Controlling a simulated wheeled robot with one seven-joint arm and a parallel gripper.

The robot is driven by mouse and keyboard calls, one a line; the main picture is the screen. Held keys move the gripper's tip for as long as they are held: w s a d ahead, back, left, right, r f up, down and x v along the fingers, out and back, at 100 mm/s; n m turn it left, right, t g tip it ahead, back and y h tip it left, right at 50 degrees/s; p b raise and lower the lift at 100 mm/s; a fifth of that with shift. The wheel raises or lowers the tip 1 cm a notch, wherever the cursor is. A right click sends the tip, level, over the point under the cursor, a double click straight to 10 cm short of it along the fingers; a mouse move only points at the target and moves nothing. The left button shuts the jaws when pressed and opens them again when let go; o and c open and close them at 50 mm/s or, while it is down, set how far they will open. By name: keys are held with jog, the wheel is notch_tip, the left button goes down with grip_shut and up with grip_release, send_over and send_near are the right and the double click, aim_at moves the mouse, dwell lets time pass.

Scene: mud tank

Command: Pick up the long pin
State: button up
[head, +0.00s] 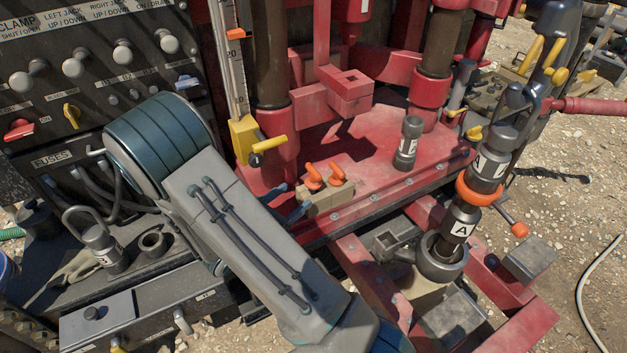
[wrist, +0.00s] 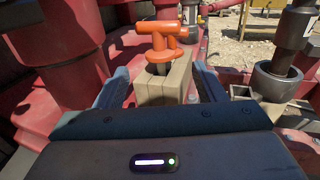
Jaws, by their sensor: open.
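Two orange-handled pins stand upright in a tan block (head: 322,203) on the red deck, one at the left (head: 312,179) and one at the right (head: 336,171). Their shafts are mostly hidden in the block, so I cannot tell which is the long pin. In the wrist view the orange handles (wrist: 158,52) overlap above the tan block (wrist: 165,88). My gripper (head: 289,201) is open and empty at the block's left end. In the wrist view its blue fingers stand apart, one to each side of the block (wrist: 161,76).
A dark cylinder marked A (head: 408,143) stands on the red deck (head: 365,165) behind the block. A yellow clamp (head: 245,138) and red posts rise behind my gripper. A hanging tool string with an orange collar (head: 477,190) is to the right, above a dark socket (head: 442,260).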

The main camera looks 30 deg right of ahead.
aim_at(311, 182)
jog(key=x, duration=0.3)
jog(key=shift+d, duration=0.1)
jog(key=x, duration=0.2)
jog(key=p+x, duration=0.1)
jog(key=x, duration=0.1)
jog(key=shift+r, duration=0.2)
jog(key=shift+w+d, duration=0.25)
jog(key=shift+d, duration=0.3)
jog(key=c, duration=1.1)
